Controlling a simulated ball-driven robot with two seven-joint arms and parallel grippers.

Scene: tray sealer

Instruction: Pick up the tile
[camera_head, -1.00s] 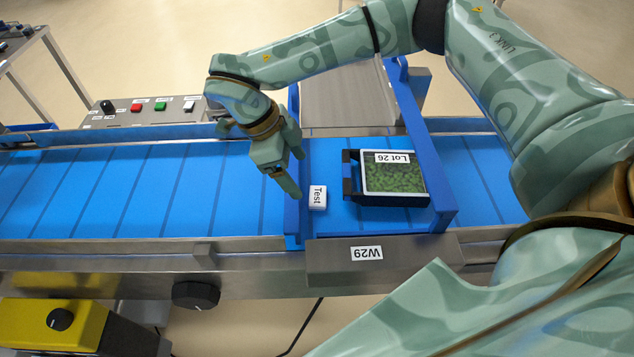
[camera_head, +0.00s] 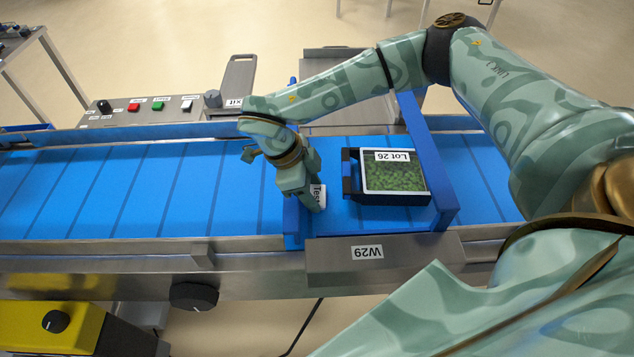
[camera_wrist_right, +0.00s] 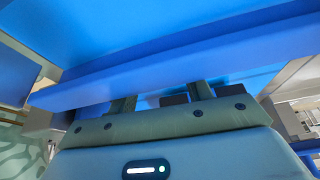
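The tile is a small white block marked "Test" (camera_head: 321,193) at the left of the blue frame on the conveyor in the head view. My right gripper (camera_head: 312,204) points down right at the tile and covers its left part. In the right wrist view the two fingers of my right gripper (camera_wrist_right: 163,98) stand apart, with their tips hidden beyond a blue bar; the tile cannot be made out there. Whether the fingers touch the tile cannot be told. My left gripper is not in view.
A black tray with green contents, labelled "Lot 26" (camera_head: 394,198), sits just right of the tile. A blue frame (camera_head: 444,190) surrounds this spot. The blue belt (camera_head: 110,192) to the left is clear. A button panel (camera_head: 150,108) stands behind the belt.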

